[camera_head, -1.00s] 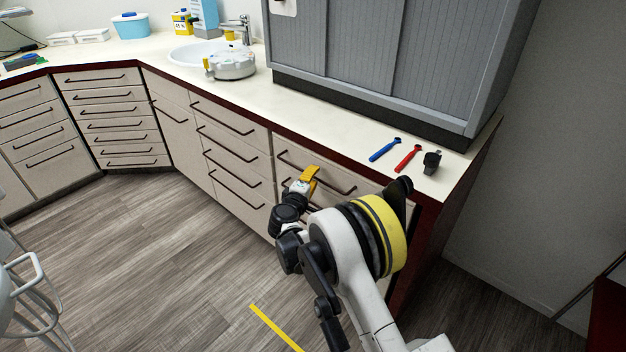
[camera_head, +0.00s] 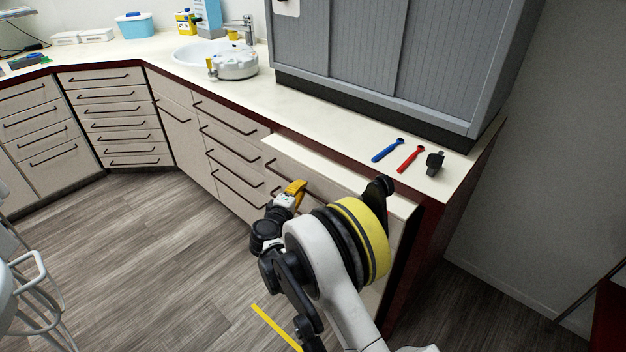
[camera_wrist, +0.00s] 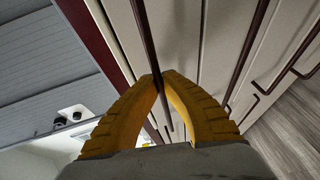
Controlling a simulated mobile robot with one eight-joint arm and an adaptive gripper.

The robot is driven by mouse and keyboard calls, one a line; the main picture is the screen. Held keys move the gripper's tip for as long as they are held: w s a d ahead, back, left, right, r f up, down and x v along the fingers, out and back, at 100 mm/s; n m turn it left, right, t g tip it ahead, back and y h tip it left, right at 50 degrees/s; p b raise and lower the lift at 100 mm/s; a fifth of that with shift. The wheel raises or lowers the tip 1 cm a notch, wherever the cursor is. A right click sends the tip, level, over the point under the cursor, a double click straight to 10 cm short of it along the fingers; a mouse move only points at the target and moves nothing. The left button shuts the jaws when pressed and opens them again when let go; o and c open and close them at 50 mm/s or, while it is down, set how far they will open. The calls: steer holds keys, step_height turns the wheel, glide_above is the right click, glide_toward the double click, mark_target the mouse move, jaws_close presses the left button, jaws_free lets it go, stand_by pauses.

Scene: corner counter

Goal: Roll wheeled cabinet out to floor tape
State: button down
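The wheeled cabinet (camera_head: 335,171) is a beige drawer unit at the right end of the counter. Its pale top shows as a strip in front of the counter edge, so it stands partly out from under it. My gripper (camera_head: 296,188) is at its top drawer handle. In the wrist view, the yellow fingers (camera_wrist: 163,80) close around the dark bar handle (camera_wrist: 146,42). The yellow floor tape (camera_head: 275,326) lies on the wood floor in front, its right end cut by the frame. My arm hides much of the cabinet front, and its wheels are not visible.
Fixed drawers (camera_head: 232,150) stand left of the cabinet, and a dark red side panel (camera_head: 440,235) stands right. Blue (camera_head: 387,150) and red (camera_head: 410,158) tools lie on the counter. A white-framed object (camera_head: 35,300) stands at left. The floor (camera_head: 170,250) between is clear.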

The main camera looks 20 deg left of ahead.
steer(key=s+a, duration=0.4)
steer(key=s, duration=0.5)
steer(key=s+a, duration=0.4)
steer(key=s, duration=0.6)
steer(key=shift+s, duration=0.2)
steer(key=shift+a, duration=0.1)
steer(key=c, duration=1.6)
jaws_free()
steer(key=shift+o, duration=0.2)
steer(key=s+r, duration=0.2)
steer(key=s, duration=0.9)
steer(key=shift+s, duration=0.4)
steer(key=shift+r, duration=0.1)
